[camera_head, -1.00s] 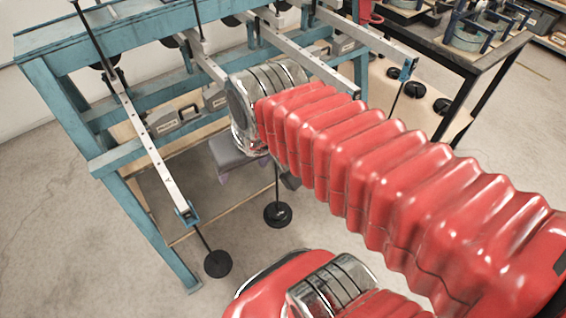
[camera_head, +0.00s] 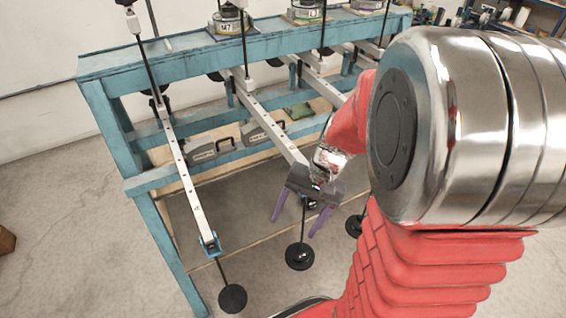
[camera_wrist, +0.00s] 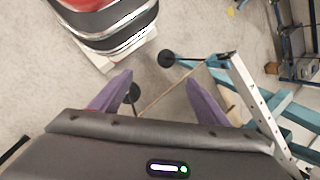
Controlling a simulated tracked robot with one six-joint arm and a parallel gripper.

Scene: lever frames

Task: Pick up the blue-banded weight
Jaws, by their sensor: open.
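My gripper (camera_head: 297,226) has a dark grey body and two purple fingers, spread open with nothing between them. It points down in front of the blue lever frame, just above a black hanging disc (camera_head: 299,256). In the wrist view, my gripper (camera_wrist: 158,79) is also open, with dark discs beyond its fingers. Metal weights stand on the frame's top beam: one marked M7 (camera_head: 228,21), one in the middle (camera_head: 306,10), and one further right, cut by the top edge. I cannot tell which has a blue band. My gripper is well below and apart from them.
The blue frame (camera_head: 103,128) carries several pale lever bars (camera_head: 188,192) with hanging rods and discs. Another black disc (camera_head: 232,298) hangs at the front left. The floor to the left is open.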

